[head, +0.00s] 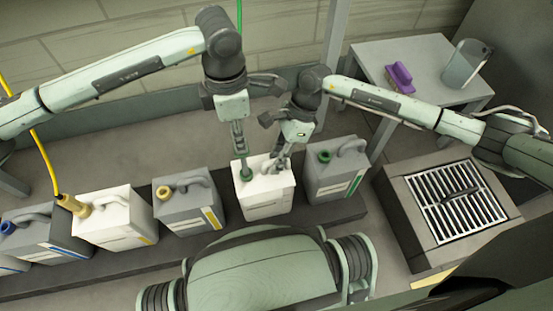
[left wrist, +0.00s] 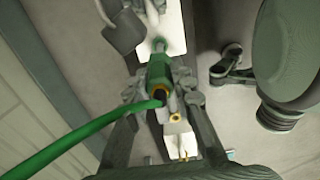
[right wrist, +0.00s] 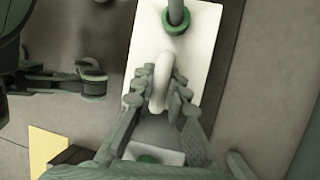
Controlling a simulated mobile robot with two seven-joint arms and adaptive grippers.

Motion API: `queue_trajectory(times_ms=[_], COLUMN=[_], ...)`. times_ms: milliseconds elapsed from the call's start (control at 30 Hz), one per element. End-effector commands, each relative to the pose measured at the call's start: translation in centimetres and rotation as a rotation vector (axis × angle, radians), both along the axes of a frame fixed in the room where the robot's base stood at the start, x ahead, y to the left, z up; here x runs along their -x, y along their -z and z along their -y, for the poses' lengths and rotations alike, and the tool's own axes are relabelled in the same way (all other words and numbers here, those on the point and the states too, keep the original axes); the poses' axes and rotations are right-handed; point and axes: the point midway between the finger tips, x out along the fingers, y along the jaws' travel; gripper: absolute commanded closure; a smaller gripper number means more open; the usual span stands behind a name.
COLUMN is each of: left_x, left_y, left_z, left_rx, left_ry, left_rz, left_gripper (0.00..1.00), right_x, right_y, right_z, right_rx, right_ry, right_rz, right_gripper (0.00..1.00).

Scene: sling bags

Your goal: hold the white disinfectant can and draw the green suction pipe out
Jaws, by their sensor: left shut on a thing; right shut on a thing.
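The white can (head: 268,205) stands upright in the row of cans; its top shows in the right wrist view (right wrist: 200,65). My right gripper (head: 279,163) is shut on its handle, which sits between the fingers in the right wrist view (right wrist: 160,82). My left gripper (head: 239,143) is above the can's neck, shut on the suction pipe's green head (left wrist: 160,72). A green hose (left wrist: 75,143) runs from that head. A grey tube passes into the can's green-ringed neck (right wrist: 177,22); its lower end is hidden inside the can.
A grey can with a green neck (head: 340,172) stands right of the white can, and a grey one with a yellow neck (head: 187,205) stands left. Farther left, a yellow hose (head: 44,160) enters another white can (head: 115,220). A floor grate (head: 455,203) and side table (head: 420,55) are right.

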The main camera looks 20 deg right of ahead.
Motion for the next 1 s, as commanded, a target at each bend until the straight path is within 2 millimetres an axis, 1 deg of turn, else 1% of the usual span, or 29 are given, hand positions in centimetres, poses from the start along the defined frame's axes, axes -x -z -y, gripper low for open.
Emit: queue_trajectory(times_ms=[1000], left_x=[0.0], left_y=[-4.1], left_z=[0.0], left_rx=[0.0], left_ry=[0.0], left_rz=[0.001], left_gripper=[1.0], right_x=[0.0], right_y=[-0.1], right_z=[0.0], right_rx=[-0.001], right_ry=[0.0], right_rz=[0.001], right_gripper=[1.0])
